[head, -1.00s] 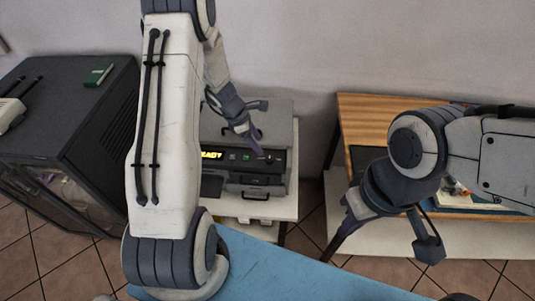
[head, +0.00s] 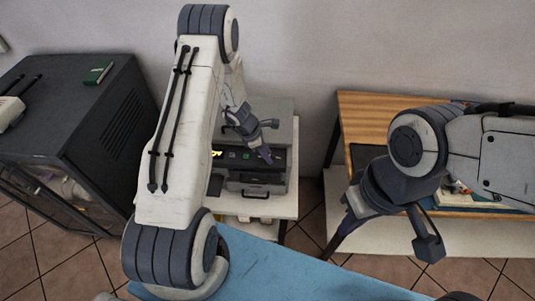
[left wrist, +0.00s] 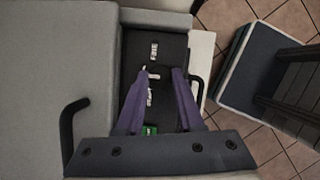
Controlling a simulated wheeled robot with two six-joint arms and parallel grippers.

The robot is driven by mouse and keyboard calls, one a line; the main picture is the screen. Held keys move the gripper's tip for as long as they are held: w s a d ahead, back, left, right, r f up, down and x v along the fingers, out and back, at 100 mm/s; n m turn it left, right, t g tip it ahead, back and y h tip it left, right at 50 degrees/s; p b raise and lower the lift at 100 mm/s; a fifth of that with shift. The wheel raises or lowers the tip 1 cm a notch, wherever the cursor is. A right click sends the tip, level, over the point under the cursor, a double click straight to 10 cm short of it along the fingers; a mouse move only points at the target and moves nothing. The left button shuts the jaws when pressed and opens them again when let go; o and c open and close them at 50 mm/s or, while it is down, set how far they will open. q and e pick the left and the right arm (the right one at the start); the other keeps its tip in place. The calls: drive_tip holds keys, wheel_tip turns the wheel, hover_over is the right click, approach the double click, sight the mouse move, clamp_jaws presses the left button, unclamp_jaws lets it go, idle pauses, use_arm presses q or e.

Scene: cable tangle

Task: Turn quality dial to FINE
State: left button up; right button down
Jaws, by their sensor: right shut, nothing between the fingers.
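The grey and black machine (head: 262,181) stands on a white stand at the back. Its dark front panel shows in the left wrist view (left wrist: 172,46). The dial there has a small white pointer (left wrist: 153,76), lying between a label that seems to read FINE (left wrist: 154,50) and another lettered label (left wrist: 149,97). My left gripper (left wrist: 158,73) is open, its purple fingers apart on either side of the dial. I cannot tell whether they touch it. In the head view the left gripper (head: 266,158) is at the panel's right part and hides the dial. My right gripper (head: 336,246) is shut and empty, away from the machine.
A dark cabinet (head: 110,100) stands at the left with a green item (head: 98,73) on top. A wooden desk (head: 365,110) is at the right, under my right arm. A blue surface (head: 290,270) lies in front. Floor tiles show between the stand and the desk.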

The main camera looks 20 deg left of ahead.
use_arm(q)
clamp_jaws()
drive_tip(key=shift+r+m+g+p, duration=0.1)
drive_tip(key=shift+m+g+p, duration=0.2)
drive_tip(key=shift+m+p, duration=0.4)
drive_tip(key=m, duration=0.2)
drive_tip(key=shift+w+m+g, duration=0.15)
drive_tip(key=shift+m+g, duration=0.15)
drive_tip(key=shift+g, duration=0.1)
drive_tip(key=m, duration=0.1)
drive_tip(key=m+g+b, duration=0.1)
drive_tip(key=m, duration=0.1)
drive_tip(key=shift+w+f+m, duration=0.15)
drive_tip(key=shift+f+m, duration=0.05)
drive_tip(key=shift+m, duration=0.1)
drive_tip(key=m+g+b, duration=0.2)
drive_tip(key=m, duration=0.2)
drive_tip(key=shift+w+r, duration=0.1)
drive_tip(key=shift+m, duration=0.3)
